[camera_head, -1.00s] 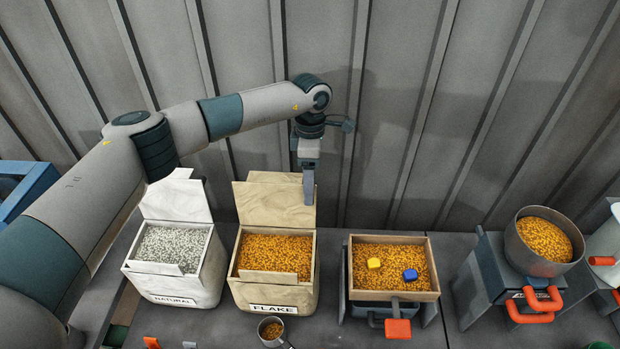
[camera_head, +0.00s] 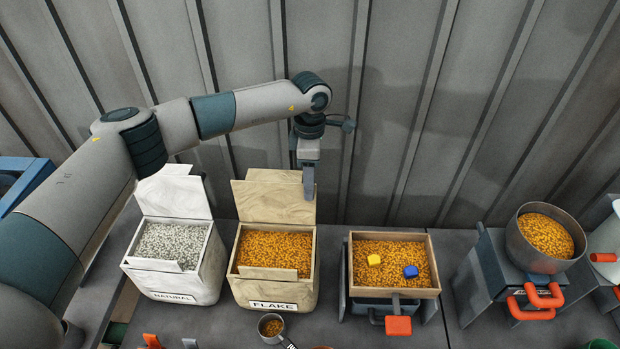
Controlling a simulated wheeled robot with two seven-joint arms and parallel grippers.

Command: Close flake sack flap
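The flake sack (camera_head: 272,291) is a tan, box-like sack labelled FLAKE, filled with orange flakes. Its flap (camera_head: 272,201) stands up open at the back edge. My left gripper (camera_head: 309,190) points down at the flap's right edge, overlapping it in the picture. Whether it touches the flap, and whether its fingers are apart, I cannot tell. My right gripper is not in view.
A white NATURAL sack (camera_head: 173,280) with its flap up stands close on the left. On the right are a wooden tray (camera_head: 437,291) holding flakes and two blocks, and a metal pot (camera_head: 510,240). A scoop (camera_head: 271,327) lies in front. A ribbed wall (camera_head: 420,90) is behind.

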